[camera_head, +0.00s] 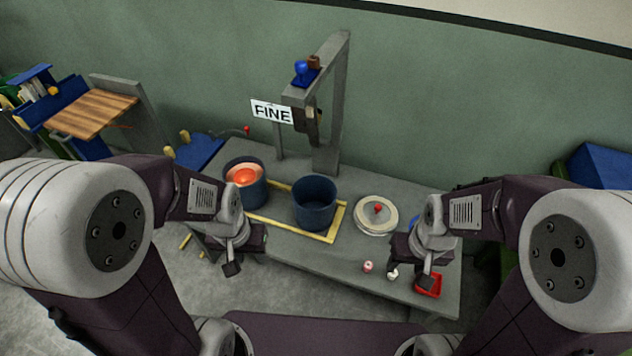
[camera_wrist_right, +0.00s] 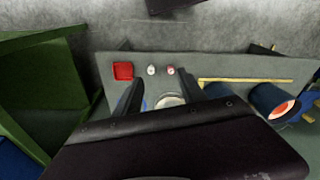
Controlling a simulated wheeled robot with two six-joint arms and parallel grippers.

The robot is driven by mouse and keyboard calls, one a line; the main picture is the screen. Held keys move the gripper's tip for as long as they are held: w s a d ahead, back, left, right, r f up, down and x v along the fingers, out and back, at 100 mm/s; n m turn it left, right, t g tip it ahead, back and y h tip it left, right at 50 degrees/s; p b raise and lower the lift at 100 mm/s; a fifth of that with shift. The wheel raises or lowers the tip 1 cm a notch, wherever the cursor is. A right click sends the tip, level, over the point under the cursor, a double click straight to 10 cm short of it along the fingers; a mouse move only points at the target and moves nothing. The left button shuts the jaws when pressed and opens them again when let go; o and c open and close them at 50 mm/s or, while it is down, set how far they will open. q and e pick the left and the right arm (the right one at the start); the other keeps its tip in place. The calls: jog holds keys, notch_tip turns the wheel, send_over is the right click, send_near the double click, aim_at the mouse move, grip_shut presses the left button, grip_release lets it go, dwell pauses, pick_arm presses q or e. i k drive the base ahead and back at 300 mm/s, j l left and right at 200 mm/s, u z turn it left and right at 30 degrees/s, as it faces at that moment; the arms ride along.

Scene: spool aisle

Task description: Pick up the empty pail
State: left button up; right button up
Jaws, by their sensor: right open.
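The empty pail (camera_head: 315,208) is dark blue and stands upright on the grey bench, inside a yellow outline. Its inside looks dark and bare. It also shows in the right wrist view (camera_wrist_right: 215,91), partly hidden. A second blue pail (camera_head: 256,193) to its left holds glowing orange material, and it shows in the right wrist view (camera_wrist_right: 264,98). My left gripper (camera_head: 234,264) is at the bench's front edge, left of the empty pail and apart from it. My right gripper (camera_head: 424,276) is open and empty over the bench's right part, near a red tray.
A pale round lid (camera_head: 376,216) with a red knob lies right of the empty pail. Two small round items (camera_head: 368,267) and the red tray (camera_head: 431,287) sit near the front right. A grey post with an arm (camera_head: 335,105) and a "FINE" sign (camera_head: 271,111) rise behind the pails.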

aim_at(314, 196)
jog(key=i+l+u, duration=0.1)
jog(key=u, duration=0.35)
jog(key=i+l+u, duration=0.15)
jog(key=u, duration=0.25)
jog(key=i+l+u, duration=0.1)
jog(key=l+u, duration=0.15)
jog(key=u, duration=0.2)
jog(key=l+u, duration=0.2)
jog(key=u, duration=0.2)
jog(key=i, duration=0.05)
